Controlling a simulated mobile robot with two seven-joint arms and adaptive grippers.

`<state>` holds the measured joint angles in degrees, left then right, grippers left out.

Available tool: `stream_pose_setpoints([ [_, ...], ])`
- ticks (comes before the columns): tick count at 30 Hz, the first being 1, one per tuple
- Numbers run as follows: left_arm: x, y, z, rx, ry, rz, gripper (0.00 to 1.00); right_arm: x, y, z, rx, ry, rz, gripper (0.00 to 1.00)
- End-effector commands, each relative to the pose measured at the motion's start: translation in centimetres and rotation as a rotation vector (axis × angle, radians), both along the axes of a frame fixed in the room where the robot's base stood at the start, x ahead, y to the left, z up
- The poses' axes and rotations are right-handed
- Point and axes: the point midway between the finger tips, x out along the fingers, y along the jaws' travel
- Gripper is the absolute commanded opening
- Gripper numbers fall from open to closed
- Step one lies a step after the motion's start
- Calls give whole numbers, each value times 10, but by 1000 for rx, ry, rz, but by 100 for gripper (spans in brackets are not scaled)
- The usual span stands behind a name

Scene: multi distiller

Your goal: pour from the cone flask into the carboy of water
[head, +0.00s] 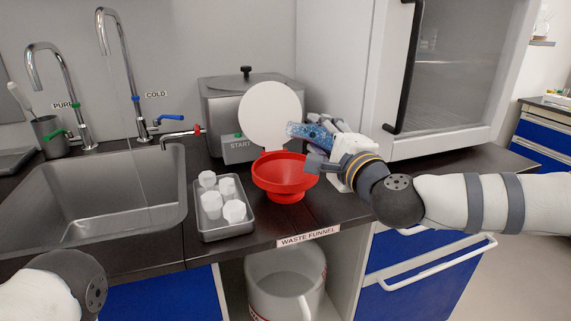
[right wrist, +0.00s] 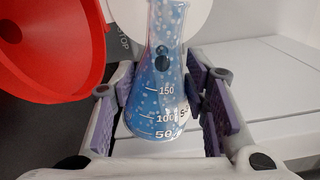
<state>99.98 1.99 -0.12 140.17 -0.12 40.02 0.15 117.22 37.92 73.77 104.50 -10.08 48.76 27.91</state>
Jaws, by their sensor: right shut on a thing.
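The cone flask (head: 308,131), clear with blue speckled liquid, is held by my right gripper (head: 318,142). It is tilted far over, with its mouth toward the left, above the back right of the red funnel (head: 285,172). In the right wrist view the flask (right wrist: 158,90) stands between the finger pads of the gripper (right wrist: 160,108), its volume marks showing. No stream of liquid is visible. A large white vessel (head: 284,280), perhaps the carboy, stands in the open bay below the funnel; its contents are hidden. My left arm shows at lower left, its gripper out of frame.
A metal tray (head: 221,236) with several white pieces stands left of the funnel, and a sink (head: 110,200) lies farther left. A round white lid (head: 270,115) stands upright behind the funnel, before a metal box (head: 225,110). A white cabinet (head: 450,125) stands behind my right arm.

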Motion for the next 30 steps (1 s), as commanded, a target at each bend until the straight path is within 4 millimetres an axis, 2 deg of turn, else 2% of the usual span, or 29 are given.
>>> stream_pose_setpoints([
  [30,9,0,10,-1,-28,1,0,0,1,8,-134,-46,0,0],
])
